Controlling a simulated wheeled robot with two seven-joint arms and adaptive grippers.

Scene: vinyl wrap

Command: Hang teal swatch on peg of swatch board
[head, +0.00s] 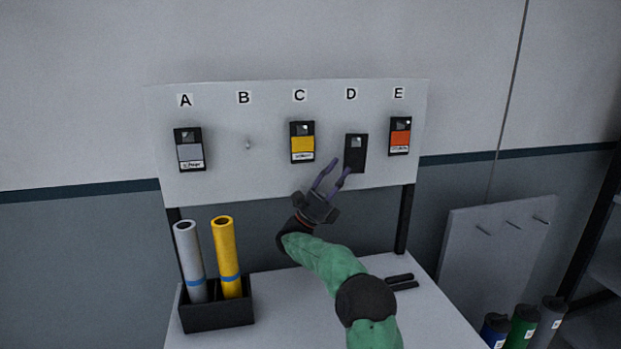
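The swatch board (272,182) has positions lettered A to E. The peg under B (248,144) is bare. A plain dark card (356,153) is under D, a little lower than its neighbours, with a hole near its top. No teal face shows, so I cannot tell whether this card is the teal swatch, nor whether it hangs on the peg. My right gripper (341,165) is in front of the board between C and D, its fingers apart. One fingertip overlaps the card's lower left edge; contact is unclear. My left gripper is out of view.
Grey (190,151), yellow (302,143) and orange (400,136) swatches hang under A, C and E. A black holder (216,315) with a silver roll (190,262) and a yellow roll (227,258) stands on the table's left. Dark tools (402,286) lie at right.

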